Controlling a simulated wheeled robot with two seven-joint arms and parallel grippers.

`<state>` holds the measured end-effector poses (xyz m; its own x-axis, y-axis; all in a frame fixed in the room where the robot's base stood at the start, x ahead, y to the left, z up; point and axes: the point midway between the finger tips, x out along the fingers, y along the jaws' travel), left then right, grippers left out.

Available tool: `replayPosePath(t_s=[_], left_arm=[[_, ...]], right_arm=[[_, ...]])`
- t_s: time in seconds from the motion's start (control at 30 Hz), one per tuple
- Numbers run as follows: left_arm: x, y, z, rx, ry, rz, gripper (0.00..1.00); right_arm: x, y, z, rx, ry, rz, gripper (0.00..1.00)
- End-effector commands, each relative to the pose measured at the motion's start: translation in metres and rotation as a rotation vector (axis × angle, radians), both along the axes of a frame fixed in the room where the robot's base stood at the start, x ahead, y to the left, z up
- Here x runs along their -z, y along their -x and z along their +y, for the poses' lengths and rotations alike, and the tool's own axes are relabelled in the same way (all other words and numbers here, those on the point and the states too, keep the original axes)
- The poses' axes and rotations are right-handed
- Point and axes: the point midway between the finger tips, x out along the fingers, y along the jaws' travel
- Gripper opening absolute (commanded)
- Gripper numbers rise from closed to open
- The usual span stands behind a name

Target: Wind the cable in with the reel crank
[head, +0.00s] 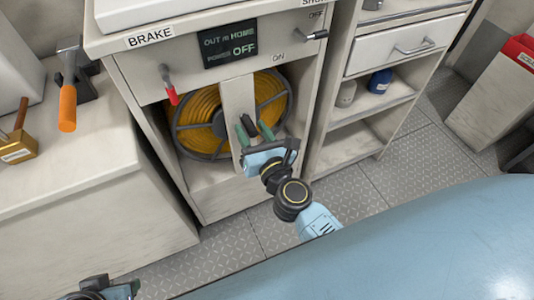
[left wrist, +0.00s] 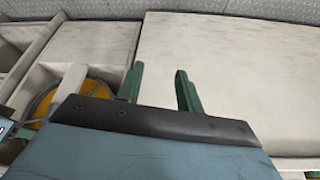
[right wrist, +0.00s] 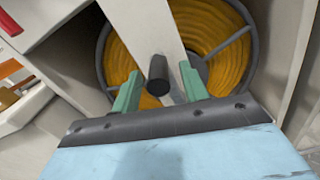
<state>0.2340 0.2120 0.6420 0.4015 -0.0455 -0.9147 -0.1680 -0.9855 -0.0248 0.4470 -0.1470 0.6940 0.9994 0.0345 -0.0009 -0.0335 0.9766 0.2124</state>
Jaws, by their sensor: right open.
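The cable reel (head: 197,112) holds yellow-orange cable inside the cabinet, behind a pale upright post (head: 236,98). The dark crank knob (right wrist: 158,72) stands out in front of the post; in the head view it is largely hidden by my gripper. My right gripper (head: 252,130) is open, its green fingers on either side of the knob in the right wrist view, with gaps visible. My left gripper (left wrist: 158,80) is open and empty, over pale surfaces away from the reel. The red-tipped brake lever (head: 170,88) hangs below the BRAKE label. The display (head: 229,43) reads OUT m HOME and POWER OFF.
A switch lever (head: 313,36) sits between OFF and ON labels. Shelves at right hold a blue jar (head: 380,81). The tread-plate floor (head: 235,245) is clear.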

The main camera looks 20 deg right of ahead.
Motion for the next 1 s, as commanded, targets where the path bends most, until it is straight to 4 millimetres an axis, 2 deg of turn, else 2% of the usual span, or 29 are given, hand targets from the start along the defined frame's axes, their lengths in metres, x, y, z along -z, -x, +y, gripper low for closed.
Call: replayPosePath(t_s=[0.2,0.43,0.7,1.0], left_arm=[[-0.012,-0.035,-0.014,0.026,0.041,-0.195,0.36],[-0.035,-0.068,-0.028,0.045,0.094,-0.421,0.36],[-0.054,-0.086,-0.037,0.057,0.130,-0.567,0.36],[-0.058,-0.088,-0.038,0.058,0.134,-0.585,0.36]], right_arm=[[0.003,0.050,-0.002,-0.001,0.001,0.004,0.44],[0.002,0.087,-0.003,-0.002,0.001,0.003,0.44],[0.001,0.107,-0.003,-0.001,-0.002,0.002,0.44],[0.000,0.109,-0.003,-0.001,-0.002,0.002,0.44]])
